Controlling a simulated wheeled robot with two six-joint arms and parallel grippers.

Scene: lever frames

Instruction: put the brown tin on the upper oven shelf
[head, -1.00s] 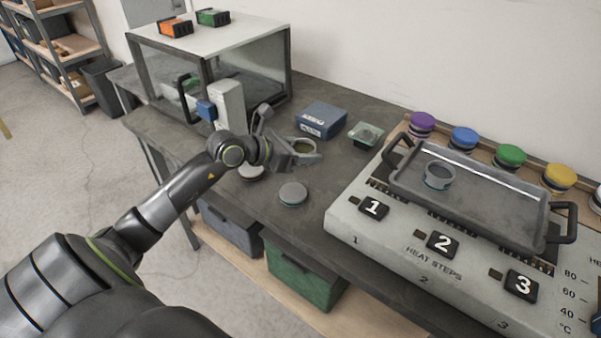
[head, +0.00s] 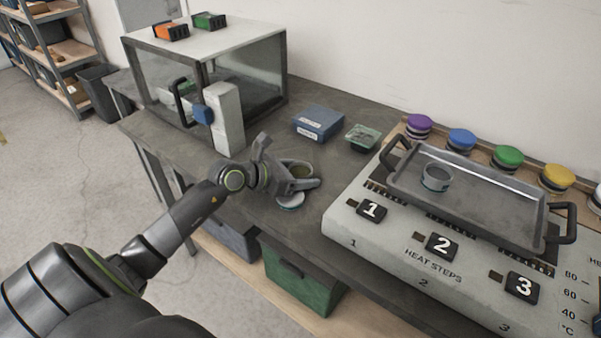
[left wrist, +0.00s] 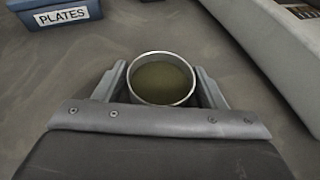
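A round metal tin with olive-brown contents (head: 299,167) sits upright between the fingers of my left gripper (head: 300,184). In the left wrist view the tin (left wrist: 161,82) has a finger close against each side; I take it as the brown tin. Whether its base is clear of the bench is hard to tell. The glass-sided oven (head: 245,50) stands at the back left of the bench, with a dark handle (head: 180,101) on its front. Its shelves are not clearly visible. My right gripper is out of view.
A white post with a blue part (head: 226,118) stands before the oven. A blue plates box (head: 318,123) and a small green-grey container (head: 362,137) lie behind the tin. A pale disc (head: 290,203) is below the gripper. A tray (head: 480,207) sits on the heater at right.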

